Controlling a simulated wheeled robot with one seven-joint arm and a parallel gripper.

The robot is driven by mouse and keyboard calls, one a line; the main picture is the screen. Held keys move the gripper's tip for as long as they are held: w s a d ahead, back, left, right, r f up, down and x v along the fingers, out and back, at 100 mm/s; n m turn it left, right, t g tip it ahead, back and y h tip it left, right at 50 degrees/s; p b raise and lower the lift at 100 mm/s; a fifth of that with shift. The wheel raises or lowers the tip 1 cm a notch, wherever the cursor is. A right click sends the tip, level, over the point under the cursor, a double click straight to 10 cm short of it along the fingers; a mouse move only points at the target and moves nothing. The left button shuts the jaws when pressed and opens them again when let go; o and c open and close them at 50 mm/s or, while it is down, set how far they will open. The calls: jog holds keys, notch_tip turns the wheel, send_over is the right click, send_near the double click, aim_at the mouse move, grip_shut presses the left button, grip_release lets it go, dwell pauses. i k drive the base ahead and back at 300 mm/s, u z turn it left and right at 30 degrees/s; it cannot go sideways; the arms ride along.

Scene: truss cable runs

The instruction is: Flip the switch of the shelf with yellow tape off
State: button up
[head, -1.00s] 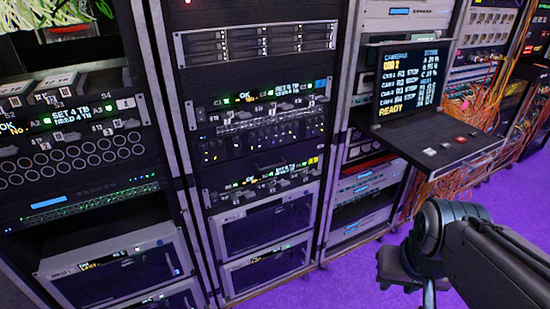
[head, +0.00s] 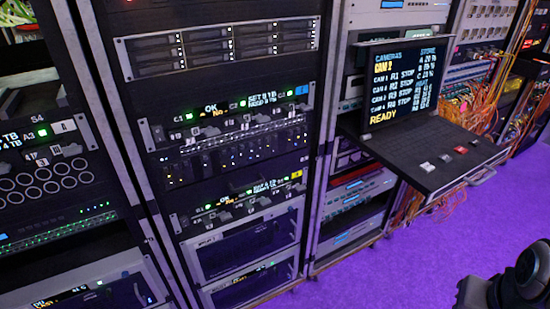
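A rack panel with a small yellow tape label (head: 297,175) at its right end sits in the middle rack. This lower switch panel (head: 240,204) has small lit displays, green lights and several grey levers; their positions are too small to read. A similar panel (head: 222,112) above it carries a blue label (head: 301,90). Another panel at the left edge has a white label (head: 66,126). Part of my dark arm shows at the bottom right, well apart from the racks. My gripper's fingers are not in view.
A pull-out console with a screen (head: 402,85) and a keyboard shelf (head: 432,155) juts out to the right of the middle rack. Orange cables (head: 480,155) hang behind it. The purple floor (head: 400,250) is clear in front of the racks.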

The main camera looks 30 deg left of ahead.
aim_at(184, 222)
jog(key=i, duration=0.4)
jog(key=u, duration=1.95)
jog(key=k, duration=0.5)
jog(key=u, duration=1.7)
jog(key=i, duration=0.9)
jog(key=z, duration=2.15)
